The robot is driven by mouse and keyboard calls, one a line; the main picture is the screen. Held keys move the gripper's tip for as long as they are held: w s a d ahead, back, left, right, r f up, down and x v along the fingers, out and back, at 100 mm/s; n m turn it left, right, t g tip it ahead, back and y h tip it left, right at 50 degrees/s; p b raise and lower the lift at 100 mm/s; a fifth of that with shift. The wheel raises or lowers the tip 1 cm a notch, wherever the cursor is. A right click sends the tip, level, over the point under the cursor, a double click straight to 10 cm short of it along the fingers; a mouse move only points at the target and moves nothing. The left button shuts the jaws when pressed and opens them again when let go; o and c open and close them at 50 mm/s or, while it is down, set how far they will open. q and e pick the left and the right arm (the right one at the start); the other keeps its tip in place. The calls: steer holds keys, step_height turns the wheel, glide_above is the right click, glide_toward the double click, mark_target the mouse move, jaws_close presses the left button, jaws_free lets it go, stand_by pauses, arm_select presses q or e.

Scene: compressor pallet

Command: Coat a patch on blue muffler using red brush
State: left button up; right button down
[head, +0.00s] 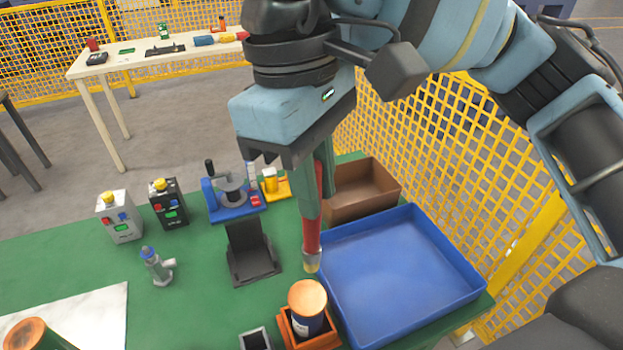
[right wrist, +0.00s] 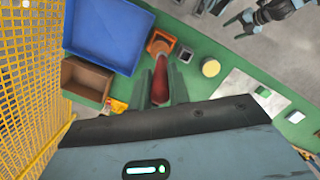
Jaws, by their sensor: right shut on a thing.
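My right gripper (head: 312,205) is shut on the red brush (head: 312,235), which hangs upright with its pale tip down. The tip is just behind the orange-topped can (head: 307,296), near the left edge of the blue tray. In the right wrist view the brush's red handle (right wrist: 160,82) sits between the two fingers. My left gripper (right wrist: 238,26) shows in the right wrist view, fingers apart and empty, away from the brush.
The blue tray (head: 462,262) and a brown box (head: 365,208) stand at the right. A blue-based press (head: 228,200), a black stand (head: 250,258) and two control boxes stand behind. A white sheet (head: 90,318) lies front left. A yellow mesh fence (head: 440,150) bounds the right.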

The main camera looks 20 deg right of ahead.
mark_target(319, 238)
steer(key=shift+f+b, duration=1.25)
steer(key=shift+f, duration=0.9)
steer(key=shift+f+b, duration=0.3)
steer(key=shift+f, duration=0.1)
arm_select(q)
steer(key=f, duration=0.1)
steer(key=s+f, duration=0.1)
steer(key=f, duration=0.1)
steer(key=shift+s+f+g, duration=0.25)
steer(key=shift+f+g, duration=0.05)
steer(key=shift+f, duration=0.05)
steer(key=shift+r, duration=0.15)
arm_select(e)
steer(key=shift+r, duration=0.1)
